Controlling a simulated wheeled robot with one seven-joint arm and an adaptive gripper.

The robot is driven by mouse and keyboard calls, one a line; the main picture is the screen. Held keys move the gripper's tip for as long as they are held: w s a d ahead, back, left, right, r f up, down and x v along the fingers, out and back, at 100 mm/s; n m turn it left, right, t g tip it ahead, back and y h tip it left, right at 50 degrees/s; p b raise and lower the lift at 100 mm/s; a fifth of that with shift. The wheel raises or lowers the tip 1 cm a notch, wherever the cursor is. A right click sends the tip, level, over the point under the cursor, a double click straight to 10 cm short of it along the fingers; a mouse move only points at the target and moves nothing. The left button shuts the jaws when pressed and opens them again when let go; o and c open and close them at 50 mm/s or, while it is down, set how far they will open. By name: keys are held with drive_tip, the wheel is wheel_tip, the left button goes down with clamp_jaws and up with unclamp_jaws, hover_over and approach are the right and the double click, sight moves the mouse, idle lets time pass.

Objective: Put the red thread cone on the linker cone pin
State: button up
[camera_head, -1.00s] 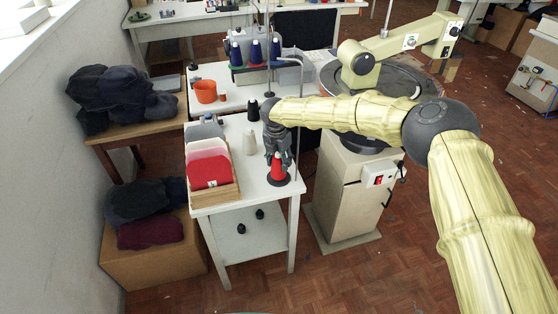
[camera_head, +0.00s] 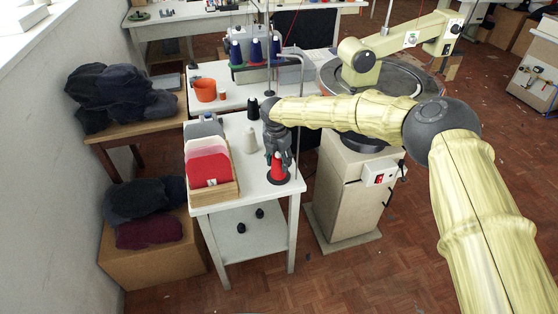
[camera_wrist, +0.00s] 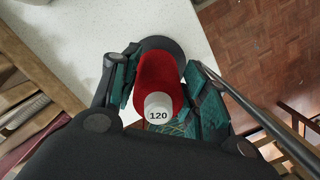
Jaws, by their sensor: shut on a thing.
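The red thread cone (camera_head: 279,171) stands upright on a dark round disc (camera_head: 278,180) near the front right corner of the white table. My gripper (camera_head: 279,157) points down and is shut on its upper part. In the wrist view, the red cone (camera_wrist: 160,78) sits between the two fingers, its pale top marked 120, with the dark disc (camera_wrist: 163,44) beyond it. The cream linker (camera_head: 400,42) with its round dial stands behind my arm to the right. I cannot pick out the linker cone pin with certainty.
A wooden box of coloured panels (camera_head: 210,170) stands left of the cone. A white cone (camera_head: 250,140) and a black cone (camera_head: 253,110) stand behind it. A thin metal pole (camera_head: 299,120) rises close to my gripper's right. Blue cones (camera_head: 256,50) stand at the back.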

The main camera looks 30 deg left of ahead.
drive_tip(key=o, duration=1.1)
drive_tip(key=shift+o, duration=0.2)
drive_tip(key=shift+r, duration=0.1)
drive_tip(key=r, duration=0.4)
drive_tip(key=s+r, duration=0.1)
drive_tip(key=r, duration=0.6)
drive_tip(key=shift+s+r, duration=0.15)
drive_tip(key=shift+r, duration=0.2)
